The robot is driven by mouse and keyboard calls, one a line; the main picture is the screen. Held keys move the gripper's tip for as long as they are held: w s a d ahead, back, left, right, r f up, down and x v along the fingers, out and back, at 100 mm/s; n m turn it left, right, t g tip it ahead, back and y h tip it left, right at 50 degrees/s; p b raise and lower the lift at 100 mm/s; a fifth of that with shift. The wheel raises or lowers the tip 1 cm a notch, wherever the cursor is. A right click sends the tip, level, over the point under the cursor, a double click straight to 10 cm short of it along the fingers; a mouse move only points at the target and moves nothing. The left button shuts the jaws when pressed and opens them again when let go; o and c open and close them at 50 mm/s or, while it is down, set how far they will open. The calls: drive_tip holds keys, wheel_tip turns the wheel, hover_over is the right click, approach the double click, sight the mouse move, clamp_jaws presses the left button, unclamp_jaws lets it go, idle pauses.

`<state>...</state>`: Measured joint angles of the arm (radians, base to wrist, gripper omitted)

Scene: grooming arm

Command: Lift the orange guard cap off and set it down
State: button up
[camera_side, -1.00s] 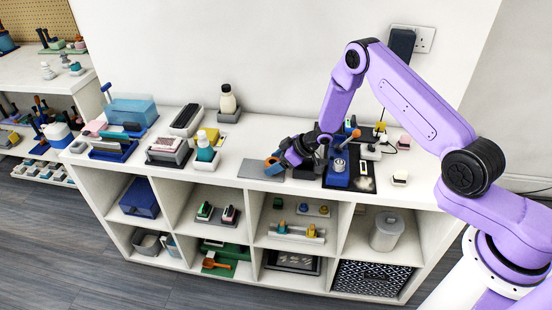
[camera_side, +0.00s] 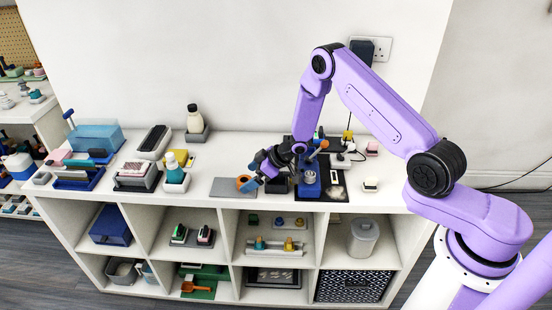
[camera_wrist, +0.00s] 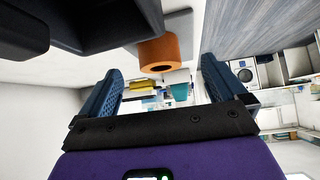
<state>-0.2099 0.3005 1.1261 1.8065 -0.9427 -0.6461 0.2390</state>
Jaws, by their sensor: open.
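The orange guard cap (camera_side: 246,184), a short hollow ring, appears to rest at the right end of a flat grey plate (camera_side: 223,188) on the counter. My gripper (camera_side: 252,177) is low over that end, tilted, with its blue fingers on either side of the cap. In the wrist view the cap (camera_wrist: 158,53) lies between and just beyond the spread fingers (camera_wrist: 160,80), with gaps on both sides.
An orange-handled tool (camera_side: 318,149) rises behind the blue device. A small white block (camera_side: 370,184) sits to the right. The counter's front edge is close to the plate.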

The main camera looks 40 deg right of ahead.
drive_tip(key=v, duration=1.5)
drive_tip(key=s+a+r+n+g+h, duration=0.2)
drive_tip(key=s+a+r+h, duration=0.25)
drive_tip(key=s+r, duration=0.5)
drive_tip(key=s+r+n+g, duration=0.1)
drive_tip(key=s+r+g, duration=0.1)
drive_tip(key=s, duration=1)
drive_tip(key=s+r+n+g, duration=0.2)
drive_tip(key=s, duration=1.1)
drive_tip(key=shift+s+d+r+g+h, duration=0.2)
drive_tip(key=shift+d+r+g+h, duration=0.15)
drive_tip(key=shift+d+g, duration=0.1)
